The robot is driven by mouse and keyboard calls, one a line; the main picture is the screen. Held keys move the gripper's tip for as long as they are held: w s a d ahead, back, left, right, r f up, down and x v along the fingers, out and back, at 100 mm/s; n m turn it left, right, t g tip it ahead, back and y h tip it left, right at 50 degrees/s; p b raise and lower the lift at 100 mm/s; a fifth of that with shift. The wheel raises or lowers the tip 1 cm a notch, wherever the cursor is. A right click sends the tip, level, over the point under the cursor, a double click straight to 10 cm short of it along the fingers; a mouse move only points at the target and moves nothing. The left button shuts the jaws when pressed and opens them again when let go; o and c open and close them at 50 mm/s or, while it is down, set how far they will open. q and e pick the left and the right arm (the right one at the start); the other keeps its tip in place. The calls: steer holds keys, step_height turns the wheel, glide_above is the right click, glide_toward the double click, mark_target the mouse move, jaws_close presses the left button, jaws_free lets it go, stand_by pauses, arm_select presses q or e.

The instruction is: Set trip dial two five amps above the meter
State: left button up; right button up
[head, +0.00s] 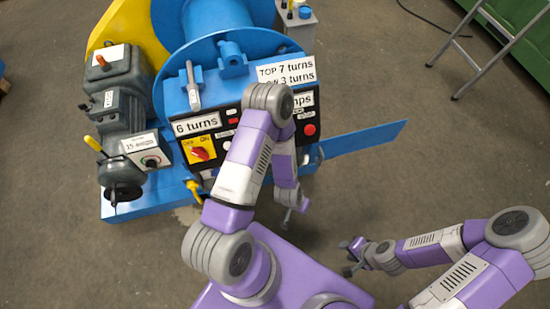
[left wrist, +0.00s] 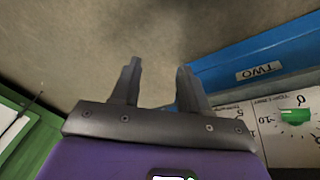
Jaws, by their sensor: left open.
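In the left wrist view, a white dial plate with a green knob (left wrist: 295,116) shows at the lower right, upside down and cut by the frame edge. A label reading TWO (left wrist: 259,72) sits on the blue beam beside it. My left gripper (left wrist: 158,78) is open and empty, its fingers apart over bare floor, left of the dial. In the head view my left gripper (head: 293,213) hangs low in front of the blue machine. A dial marked 15 amps (head: 150,160) is at the left. My arm partly hides the front panel; I cannot make out a meter. My right gripper (head: 346,256) looks open and empty.
The blue machine (head: 330,146) has a long flat arm reaching right. Its panel carries a red-and-yellow switch (head: 201,152) and a red button (head: 310,129). A grey motor (head: 122,95) stands at left. A metal ladder (head: 480,50) is at back right.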

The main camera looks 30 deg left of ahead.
arm_select(q)
steer(key=w+a+f+m+t+y+b, duration=0.3)
steer(key=w+a+f+m+t+y, duration=0.1)
steer(key=w+a+f+m+y, duration=0.35)
steer(key=w+a+m+t+y+b, duration=0.1)
steer(key=w+a+m+y, duration=0.1)
steer(key=w+a+m, duration=0.1)
steer(key=w+a+m+t+y+b, duration=0.2)
steer(key=w+a+m+y, duration=0.1)
steer(key=a, duration=0.1)
steer(key=w+a+m+t+y+b, duration=0.1)
steer(key=w+a+m+t+y, duration=0.1)
steer(key=a+m+y, duration=0.1)
steer(key=shift+w+a+f+m+b, duration=0.3)
steer(key=shift+w+f+m, duration=0.1)
steer(key=shift+m, duration=0.15)
steer(key=shift+c, duration=0.2)
jaws_close()
